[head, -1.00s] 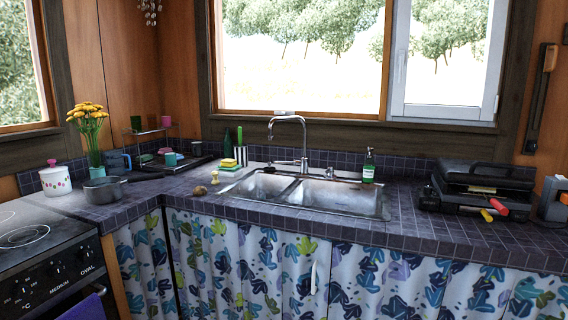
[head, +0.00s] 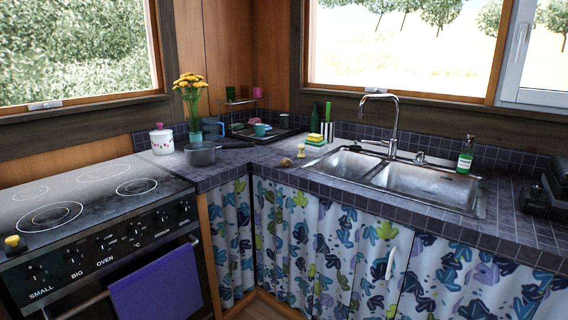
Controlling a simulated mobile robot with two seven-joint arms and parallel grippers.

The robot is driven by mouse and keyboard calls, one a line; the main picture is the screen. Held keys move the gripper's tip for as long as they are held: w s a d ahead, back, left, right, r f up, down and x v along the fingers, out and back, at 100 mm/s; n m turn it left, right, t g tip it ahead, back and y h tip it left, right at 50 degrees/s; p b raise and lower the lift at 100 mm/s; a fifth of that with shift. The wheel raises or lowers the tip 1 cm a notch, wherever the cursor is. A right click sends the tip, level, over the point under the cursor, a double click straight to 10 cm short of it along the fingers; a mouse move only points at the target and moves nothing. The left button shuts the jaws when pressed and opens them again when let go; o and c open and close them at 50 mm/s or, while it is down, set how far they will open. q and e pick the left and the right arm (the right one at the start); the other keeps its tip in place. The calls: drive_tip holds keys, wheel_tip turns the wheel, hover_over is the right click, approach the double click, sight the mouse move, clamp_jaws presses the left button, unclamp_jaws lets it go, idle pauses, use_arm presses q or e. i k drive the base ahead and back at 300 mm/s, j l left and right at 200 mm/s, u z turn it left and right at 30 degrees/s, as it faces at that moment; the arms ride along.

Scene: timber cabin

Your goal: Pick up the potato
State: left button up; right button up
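A small brown potato (head: 286,162) lies on the dark tiled counter (head: 262,165), left of the sink and near the front edge by the inner corner. A small pale brush-like item (head: 301,151) stands just behind it to the right. Neither of my grippers shows in the head view, so their state is hidden.
The double sink (head: 395,178) with its tap (head: 392,115) is right of the potato. A grey saucepan (head: 201,154), a white pot (head: 162,140) and a flower vase (head: 194,128) stand to the left. The stove (head: 90,200) holds a purple towel (head: 155,284). Patterned curtains (head: 330,235) hang below the counter.

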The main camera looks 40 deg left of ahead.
sight(286, 162)
drive_tip(key=i+j+u, duration=0.5)
drive_tip(key=u, duration=0.2)
drive_tip(key=i+u, duration=0.35)
drive_tip(key=i+j, duration=0.05)
